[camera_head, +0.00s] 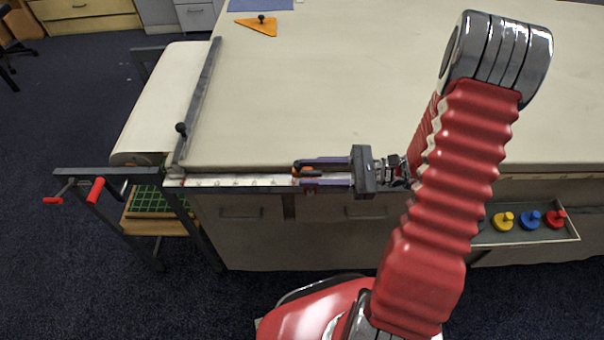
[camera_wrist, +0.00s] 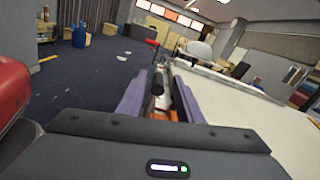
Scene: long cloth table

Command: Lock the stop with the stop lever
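The ruled metal rail (camera_head: 235,181) runs along the table's front edge. An orange stop (camera_head: 301,169) sits on it, partly hidden by my gripper; some orange also shows between the fingers in the wrist view (camera_wrist: 160,115). A dark lever-like part (camera_wrist: 157,84) stands between the fingers in the wrist view. My gripper (camera_head: 297,171) points left along the rail, its two purple fingers apart on either side of the stop. A gap shows between the fingers; I see no clear grip on the lever. Whether the lever is locked cannot be told.
A dark bar with a black knob (camera_head: 181,128) crosses the table's left end. Red-handled cranks (camera_head: 95,190) stick out at left. A tray (camera_head: 500,238) with several coloured knobbed pieces hangs at the front right. An orange triangle (camera_head: 258,26) lies far back. The mid-table is clear.

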